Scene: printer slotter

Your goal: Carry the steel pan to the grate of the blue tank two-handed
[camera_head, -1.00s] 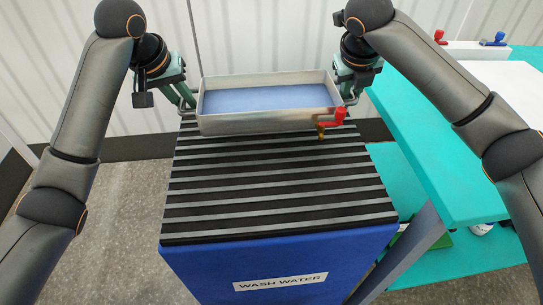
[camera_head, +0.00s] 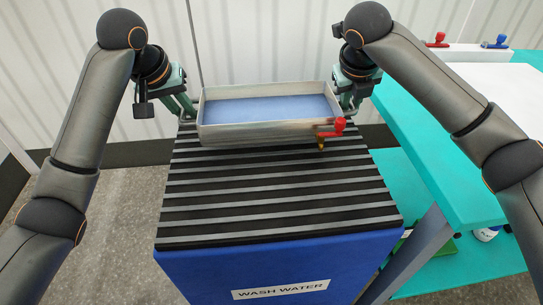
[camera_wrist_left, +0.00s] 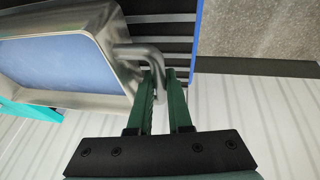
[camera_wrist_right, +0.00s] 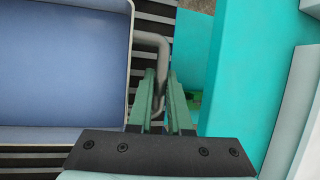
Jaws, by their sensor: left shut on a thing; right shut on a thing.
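The steel pan (camera_head: 250,135), a shallow rectangular tray with blue liquid or a blue floor inside, is level over the far part of the slatted grate (camera_head: 280,215) of the blue tank (camera_head: 195,270). I cannot tell whether its underside touches the slats. A red-handled tap (camera_head: 338,125) is at its near right corner. My left gripper (camera_head: 186,112) is shut on the pan's left handle, a bent bar (camera_wrist_left: 135,50) between the fingers in the left wrist view. My right gripper (camera_head: 352,106) is shut on the right handle, which shows in the right wrist view (camera_wrist_right: 154,42).
A teal table (camera_head: 440,150) with a white top surface stands close to the right of the tank, with a lower teal shelf. Red (camera_head: 437,40) and blue (camera_head: 495,42) knobbed items sit at its back. A pale ribbed wall is behind. The grate's near part is bare.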

